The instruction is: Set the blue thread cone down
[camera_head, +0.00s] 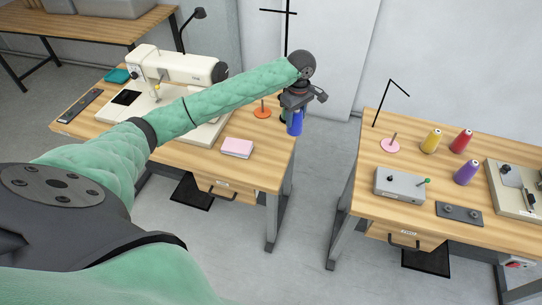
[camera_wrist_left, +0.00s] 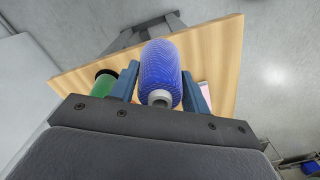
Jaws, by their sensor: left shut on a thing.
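The blue thread cone (camera_head: 295,124) hangs below my left gripper (camera_head: 294,108) at the right end of the left table (camera_head: 270,175). In the left wrist view the blue cone (camera_wrist_left: 161,70) sits between the two fingers of my left gripper (camera_wrist_left: 160,85), which is shut on it. Whether its base touches the table cannot be told. A green cone (camera_wrist_left: 105,86) stands to the left of the fingers in the wrist view; the gripper mostly hides it in the head view. My right gripper is not in view.
The left table also holds a sewing machine (camera_head: 175,68), an orange spool stand (camera_head: 262,112) and a pink pad (camera_head: 238,148). The right table (camera_head: 350,198) carries yellow (camera_head: 431,141), red (camera_head: 461,141) and purple (camera_head: 466,173) cones. A floor gap separates the tables.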

